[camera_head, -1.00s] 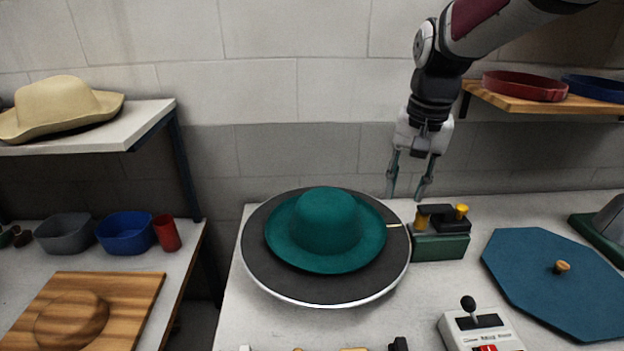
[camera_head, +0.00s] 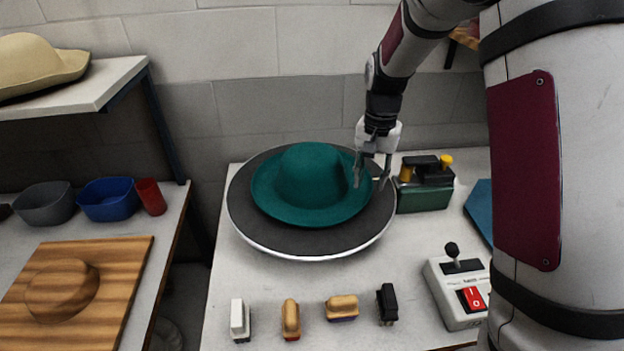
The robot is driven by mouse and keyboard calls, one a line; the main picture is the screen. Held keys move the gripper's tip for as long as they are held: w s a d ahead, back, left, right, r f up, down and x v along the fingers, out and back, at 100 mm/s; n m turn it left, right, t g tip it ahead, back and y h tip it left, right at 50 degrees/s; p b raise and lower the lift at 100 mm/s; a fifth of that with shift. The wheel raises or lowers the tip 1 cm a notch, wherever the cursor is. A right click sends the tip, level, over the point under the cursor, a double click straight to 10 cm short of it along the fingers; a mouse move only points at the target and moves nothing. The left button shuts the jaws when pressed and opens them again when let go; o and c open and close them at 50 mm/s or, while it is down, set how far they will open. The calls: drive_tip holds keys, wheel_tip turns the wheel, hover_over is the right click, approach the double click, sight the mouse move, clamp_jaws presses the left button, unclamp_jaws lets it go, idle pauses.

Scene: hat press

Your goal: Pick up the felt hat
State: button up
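The teal felt hat (camera_head: 310,181) lies crown up on a round dark plate with a pale rim (camera_head: 246,232), its brim flat around it. My gripper (camera_head: 371,183) points down at the right edge of the hat's brim. Its two fingers are apart. The left finger overlaps the brim in the picture and the right finger is over the plate beside it. I cannot tell whether the fingers touch the brim.
A green box with yellow knobs (camera_head: 424,196) stands just right of the plate. Several small brushes, including a black one (camera_head: 387,304), line the table front. A control box (camera_head: 458,291) sits front right. A straw hat (camera_head: 38,66) is on the left shelf. My arm hides the right side.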

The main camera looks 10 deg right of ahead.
sight(368, 197)
drive_tip(key=shift+f+p, duration=0.5)
drive_tip(key=shift+f, duration=2.15)
clamp_jaws()
